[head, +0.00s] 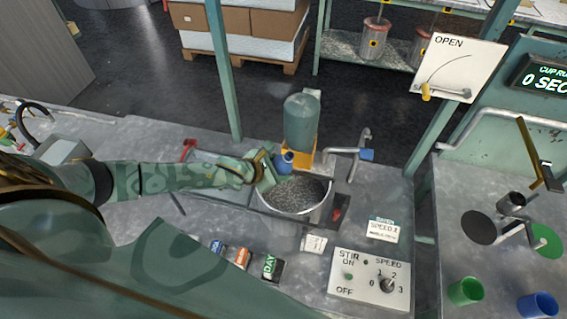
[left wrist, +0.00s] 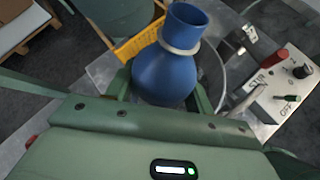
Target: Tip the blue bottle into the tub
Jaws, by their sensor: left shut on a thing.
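The blue bottle (head: 285,160) is at the back-left rim of the round tub (head: 329,203), which holds dark grey grainy stuff. My left gripper (head: 268,170) is shut on the bottle. In the left wrist view, the blue bottle (left wrist: 166,75) has a round body, a pale ring at the neck and a flared mouth. Its lower body sits between the fingers of my left gripper (left wrist: 163,100). In the head view the gripper hides most of the bottle, and I cannot tell how far it is tilted. My right gripper is not in view.
A green motor housing (head: 301,122) on a yellow base stands behind the tub. A tap with a blue end (head: 366,154) is to its right. The stir panel (head: 366,280) and small labelled blocks (head: 243,258) are in front. Green (head: 466,291) and blue (head: 538,305) cups stand at far right.

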